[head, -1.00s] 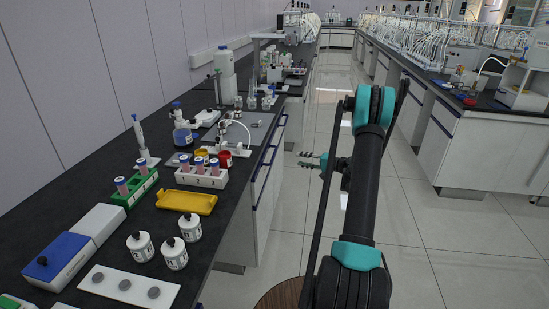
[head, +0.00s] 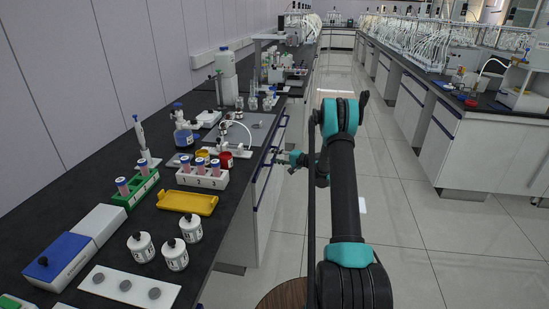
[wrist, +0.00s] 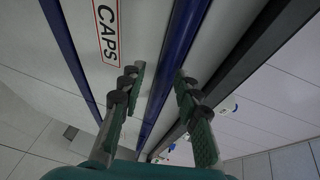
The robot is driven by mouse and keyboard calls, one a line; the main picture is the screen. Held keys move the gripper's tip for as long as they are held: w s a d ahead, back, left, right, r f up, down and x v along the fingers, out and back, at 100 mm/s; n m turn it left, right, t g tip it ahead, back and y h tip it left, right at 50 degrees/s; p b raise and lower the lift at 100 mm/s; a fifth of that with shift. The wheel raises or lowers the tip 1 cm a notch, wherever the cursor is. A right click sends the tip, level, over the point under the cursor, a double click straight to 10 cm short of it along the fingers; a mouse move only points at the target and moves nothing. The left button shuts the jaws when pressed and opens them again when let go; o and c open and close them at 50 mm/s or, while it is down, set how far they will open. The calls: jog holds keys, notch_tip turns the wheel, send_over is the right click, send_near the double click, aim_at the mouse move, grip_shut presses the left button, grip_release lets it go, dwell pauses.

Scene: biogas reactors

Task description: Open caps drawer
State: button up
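The caps drawer shows in the wrist view as a pale front with a red-framed CAPS label (wrist: 107,30). A long blue handle bar (wrist: 172,62) runs along that front. My gripper (wrist: 160,73) is open, with one green-padded finger on each side of the blue bar; I cannot tell whether either finger touches it. In the head view my gripper (head: 284,158) is at the front of the left bench's drawers (head: 266,185), below the worktop edge. The drawer looks closed. A second blue bar (wrist: 68,50) shows to the left of the label.
The black worktop (head: 110,225) holds a yellow tray (head: 187,202), a white tube rack (head: 202,177), a green rack (head: 135,188) and several white jars. The aisle floor (head: 400,225) to the right is clear. Another bench (head: 470,150) stands across the aisle.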

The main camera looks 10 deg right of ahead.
jog(key=shift+w+a, duration=0.15)
jog(key=shift+a, duration=0.05)
grip_shut()
dwell(0.4)
